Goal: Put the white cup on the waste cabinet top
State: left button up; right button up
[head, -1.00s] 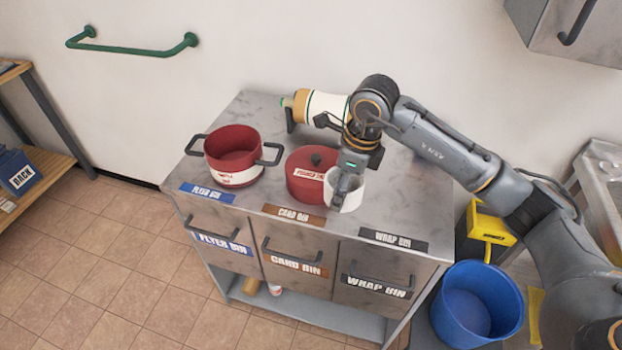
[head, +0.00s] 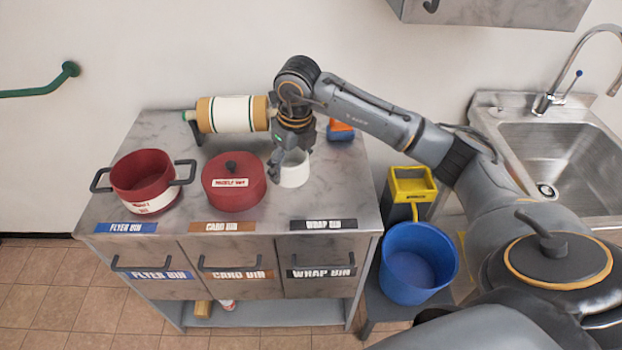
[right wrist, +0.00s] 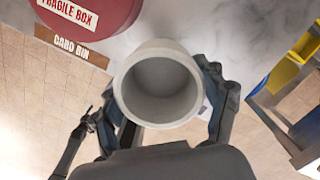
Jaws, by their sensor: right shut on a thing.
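The white cup (head: 294,172) is in my right gripper (head: 289,158), above or on the right part of the grey marbled waste cabinet top (head: 345,190). I cannot tell whether its base touches the top. In the right wrist view the cup (right wrist: 160,84) shows its open mouth, with the fingers of the right gripper (right wrist: 163,100) shut on it from both sides. My left gripper is not in view.
A red lidded pot (head: 233,184) stands just left of the cup, and an open red pot (head: 145,180) farther left. A paper roll (head: 232,114) lies behind. An orange and blue item (head: 340,130) is at the back right. A blue bucket (head: 416,262) stands right of the cabinet.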

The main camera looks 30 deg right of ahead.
jog(key=p, duration=0.1)
send_over(313, 193)
jog(key=f, duration=0.5)
jog(key=shift+s+a+f, duration=0.15)
jog(key=shift+a+f, duration=0.05)
jog(key=shift+a, duration=0.15)
jog(key=f, duration=0.1)
jog(key=f+p, duration=0.2)
jog(key=shift+s+d+f, duration=0.1)
jog(key=shift+d+f, duration=0.25)
jog(key=shift+f, duration=0.15)
jog(key=shift+f, duration=0.15)
jog(key=o, duration=1)
jog(key=shift+c, duration=0.2)
